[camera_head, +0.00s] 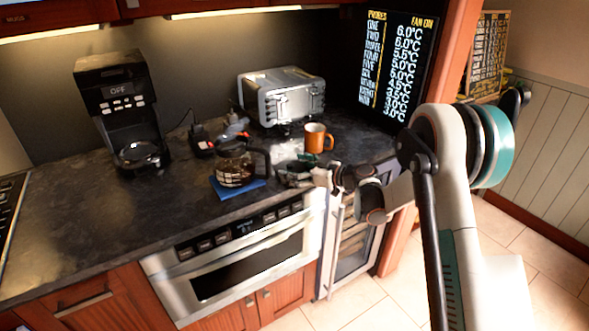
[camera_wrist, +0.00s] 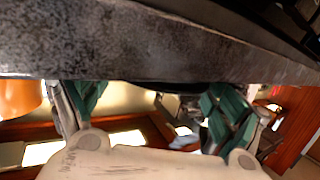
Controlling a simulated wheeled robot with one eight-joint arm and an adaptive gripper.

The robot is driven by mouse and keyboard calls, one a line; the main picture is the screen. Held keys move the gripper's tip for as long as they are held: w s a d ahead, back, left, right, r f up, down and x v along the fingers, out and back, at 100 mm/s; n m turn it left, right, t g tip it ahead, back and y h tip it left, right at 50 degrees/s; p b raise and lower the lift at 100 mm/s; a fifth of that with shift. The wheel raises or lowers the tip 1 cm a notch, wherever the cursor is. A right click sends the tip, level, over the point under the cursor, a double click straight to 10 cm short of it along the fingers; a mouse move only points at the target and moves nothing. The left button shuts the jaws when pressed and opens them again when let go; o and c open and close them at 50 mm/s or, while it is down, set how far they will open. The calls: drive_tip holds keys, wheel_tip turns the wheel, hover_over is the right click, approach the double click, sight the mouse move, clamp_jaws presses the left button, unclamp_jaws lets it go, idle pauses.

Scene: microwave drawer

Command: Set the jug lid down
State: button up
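The glass jug (camera_head: 236,168) with dark contents and a black handle stands on a blue mat (camera_head: 226,190) on the counter. I cannot make out its lid for certain. My gripper (camera_head: 293,174) is low over the counter, just right of the jug's handle and near the front edge. In the wrist view, which looks upside down, the two green-padded fingers (camera_wrist: 158,104) stand well apart. A thin dark shape (camera_wrist: 180,87) shows between them; I cannot tell whether it is the lid or whether they grip it.
An orange mug (camera_head: 318,138) stands close behind my gripper; it also shows in the wrist view (camera_wrist: 15,98). A silver toaster (camera_head: 281,96) and a black coffee machine (camera_head: 121,105) stand at the back. The counter (camera_head: 75,220) is clear at front left.

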drive_tip(key=shift+s+d+f, duration=0.15)
drive_tip(key=shift+f, duration=0.25)
drive_tip(key=shift+d+r+p, duration=0.15)
drive_tip(key=shift+r+p, duration=0.45)
drive_tip(key=shift+p, duration=0.2)
drive_tip(key=p+v, duration=0.2)
drive_tip(key=v, duration=0.9)
drive_tip(key=shift+d, duration=0.25)
drive_tip(key=s+d+r+m+g+h, duration=0.1)
drive_tip(key=s+r+m+h, duration=0.2)
drive_tip(key=s+r, duration=0.45)
drive_tip(key=s+d+r+m+h, duration=0.2)
drive_tip(key=s+r+m+h, duration=0.15)
drive_tip(key=s+r, duration=0.35)
drive_tip(key=s+d+m+h, duration=0.2)
drive_tip(key=s+d+h, duration=0.1)
drive_tip(key=s, duration=0.9)
drive_tip(key=s+d+f+m+h, duration=0.1)
drive_tip(key=s+d+m+h, duration=0.2)
drive_tip(key=s, duration=0.9)
drive_tip(key=d+h, duration=0.1)
drive_tip(key=d, duration=0.2)
drive_tip(key=shift+d+m+t, duration=0.3)
drive_tip(key=shift+m, duration=0.05)
